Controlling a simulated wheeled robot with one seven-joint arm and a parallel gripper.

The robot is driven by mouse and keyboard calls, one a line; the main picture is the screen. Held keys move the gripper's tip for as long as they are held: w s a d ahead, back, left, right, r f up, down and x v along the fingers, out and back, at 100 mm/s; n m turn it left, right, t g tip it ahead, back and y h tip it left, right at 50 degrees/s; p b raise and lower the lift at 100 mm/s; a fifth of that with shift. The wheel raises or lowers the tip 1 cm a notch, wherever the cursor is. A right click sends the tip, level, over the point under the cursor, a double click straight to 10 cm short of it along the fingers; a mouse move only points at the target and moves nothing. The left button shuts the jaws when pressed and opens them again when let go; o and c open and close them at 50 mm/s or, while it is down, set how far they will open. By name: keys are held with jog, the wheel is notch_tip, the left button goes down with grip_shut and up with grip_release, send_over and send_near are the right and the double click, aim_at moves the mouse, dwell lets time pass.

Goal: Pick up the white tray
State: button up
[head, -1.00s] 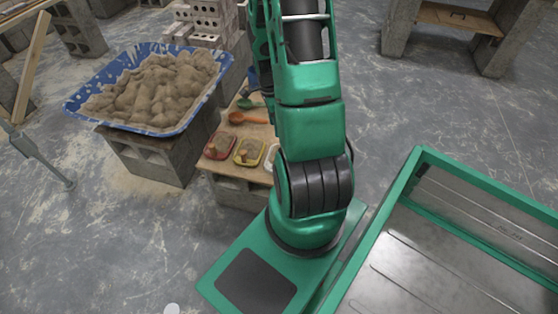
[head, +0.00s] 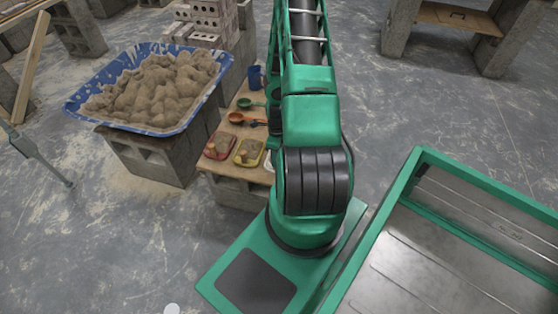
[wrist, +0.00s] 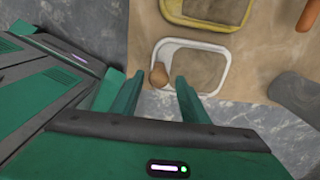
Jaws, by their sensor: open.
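The white tray (wrist: 200,46) lies on the wooden board in the wrist view, with sand-coloured stuff in it and a rounded brown knob (wrist: 159,75) at its near left corner. In the head view it is almost wholly hidden behind my arm. My gripper (wrist: 160,78) is open and empty. Its two fingers point at the tray's near left corner, with the knob between them in the picture. I cannot tell how far above the tray the fingertips are.
A yellow tray (head: 249,152) and a red tray (head: 220,146) lie beside it on the board. Orange (head: 240,118) and green scoops (head: 248,104) and a blue cup (head: 256,77) stand farther back. A large blue tub (head: 75,107) of sand rests on blocks at left.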

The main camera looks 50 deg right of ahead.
jog(key=shift+a+f, duration=0.1)
jog(key=shift+f, duration=2.85)
grip_shut()
